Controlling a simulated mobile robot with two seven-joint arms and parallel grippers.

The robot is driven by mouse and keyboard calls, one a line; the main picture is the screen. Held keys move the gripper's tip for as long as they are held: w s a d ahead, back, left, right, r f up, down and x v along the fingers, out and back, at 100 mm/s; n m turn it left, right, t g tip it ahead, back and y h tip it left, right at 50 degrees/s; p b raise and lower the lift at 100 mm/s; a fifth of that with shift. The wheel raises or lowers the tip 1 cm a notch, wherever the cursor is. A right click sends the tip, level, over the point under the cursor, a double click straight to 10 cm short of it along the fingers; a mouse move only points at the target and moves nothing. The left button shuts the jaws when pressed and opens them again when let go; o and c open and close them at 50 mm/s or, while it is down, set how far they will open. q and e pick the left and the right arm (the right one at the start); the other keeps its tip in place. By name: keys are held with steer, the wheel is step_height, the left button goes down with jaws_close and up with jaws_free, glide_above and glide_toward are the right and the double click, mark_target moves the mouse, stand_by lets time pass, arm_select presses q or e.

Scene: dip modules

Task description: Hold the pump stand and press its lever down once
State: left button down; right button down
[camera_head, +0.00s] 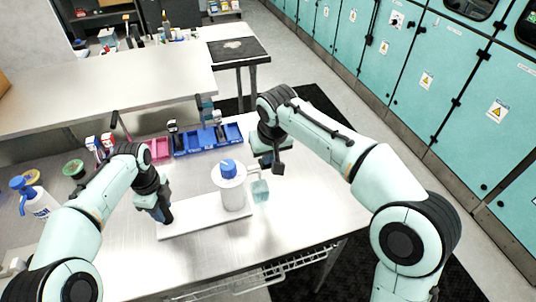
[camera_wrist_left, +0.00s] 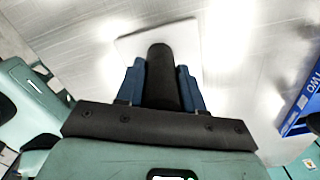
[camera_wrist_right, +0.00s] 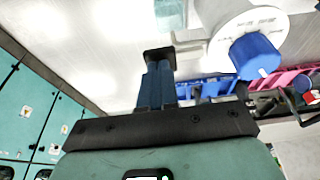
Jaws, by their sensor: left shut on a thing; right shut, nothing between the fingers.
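The pump stand has a white base plate (camera_head: 205,219) and an upright white cylinder (camera_head: 232,195) with a blue cap (camera_head: 228,168). A black grip post rises from the plate's left end; it shows in the left wrist view (camera_wrist_left: 160,75). My left gripper (camera_head: 160,204) is shut around this post. The lever, a pale arm (camera_wrist_right: 187,46) with a black pad (camera_wrist_right: 158,55), sticks out from the cylinder. My right gripper (camera_wrist_right: 156,72) is shut and empty, its fingertips right at the pad; contact cannot be told for certain. A clear cup (camera_head: 260,190) sits beside the cylinder.
Blue bins (camera_head: 208,138) and a pink bin (camera_head: 158,149) stand behind the pump stand. A white spray bottle with a blue top (camera_head: 37,199) stands at the left. The steel table (camera_head: 310,200) is clear at the right.

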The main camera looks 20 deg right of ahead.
steer(key=shift+d+f+y, duration=0.55)
steer(key=shift+f+y, duration=0.1)
steer(key=shift+y, duration=0.35)
steer(key=shift+d+f, duration=0.15)
steer(key=shift+f, duration=0.45)
steer(key=shift+r, duration=0.95)
steer(key=w+a+v, duration=0.1)
steer(key=v, duration=1.2)
steer(key=shift+r, duration=0.65)
arm_select(q)
steer(key=c, duration=0.6)
jaws_free()
